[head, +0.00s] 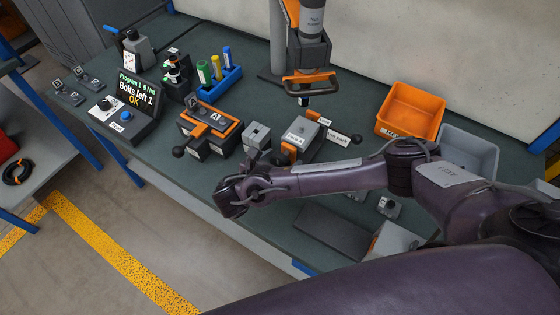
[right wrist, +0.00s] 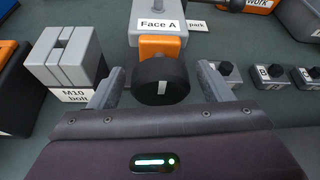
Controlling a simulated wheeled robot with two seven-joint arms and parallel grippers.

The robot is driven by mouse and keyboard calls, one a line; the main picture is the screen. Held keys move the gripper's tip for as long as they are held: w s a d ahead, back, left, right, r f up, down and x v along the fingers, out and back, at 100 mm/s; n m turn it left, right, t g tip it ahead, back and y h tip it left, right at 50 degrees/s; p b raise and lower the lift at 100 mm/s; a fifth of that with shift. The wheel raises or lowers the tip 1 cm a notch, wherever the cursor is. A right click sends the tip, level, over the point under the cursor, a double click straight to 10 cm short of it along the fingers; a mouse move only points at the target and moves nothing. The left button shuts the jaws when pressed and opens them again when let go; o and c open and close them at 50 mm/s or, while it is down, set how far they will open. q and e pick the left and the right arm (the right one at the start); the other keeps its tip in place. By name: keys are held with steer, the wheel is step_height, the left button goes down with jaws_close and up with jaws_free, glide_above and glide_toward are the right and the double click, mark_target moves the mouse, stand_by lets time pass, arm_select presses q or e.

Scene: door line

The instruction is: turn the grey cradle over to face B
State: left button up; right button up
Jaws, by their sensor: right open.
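The grey cradle (head: 304,138) stands on the bench, with a "Face A" label on its front in the right wrist view (right wrist: 158,40). My right gripper (right wrist: 160,88) is open, with one grey finger on each side of the knob. Gaps show between knob and fingers, but I cannot tell how deep the knob sits between them. In the head view my right arm reaches in from the right and its fingertips are not clear. My left gripper is not in view.
A grey slotted block labelled M10 bolt (right wrist: 68,60) stands left of the cradle. Small black switches (right wrist: 270,75) are at right. An orange fixture (head: 210,128) and orange bin (head: 411,108) flank the area.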

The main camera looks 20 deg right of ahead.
steer(key=c, duration=1)
steer(key=shift+o, duration=0.2)
steer(key=shift+r+n+g+p, duration=0.25)
steer(key=shift+n+p, duration=0.25)
steer(key=shift+p, duration=0.5)
steer(key=shift+n+g+h+p, duration=0.35)
steer(key=shift+n+h+p, duration=0.3)
steer(key=shift+p, duration=0.6)
steer(key=shift+a+f+n+g+h+p, duration=0.15)
steer(key=shift+n+g+h+p, duration=0.2)
steer(key=shift+n+p, duration=0.45)
arm_select(q)
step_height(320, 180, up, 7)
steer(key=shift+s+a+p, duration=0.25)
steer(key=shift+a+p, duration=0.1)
steer(key=shift+p, duration=0.05)
arm_select(e)
steer(key=shift+f+n+h, duration=0.1)
steer(key=shift+n+h, duration=0.2)
steer(key=shift+n, duration=0.15)
steer(key=o, duration=1)
steer(key=shift+c, duration=0.2)
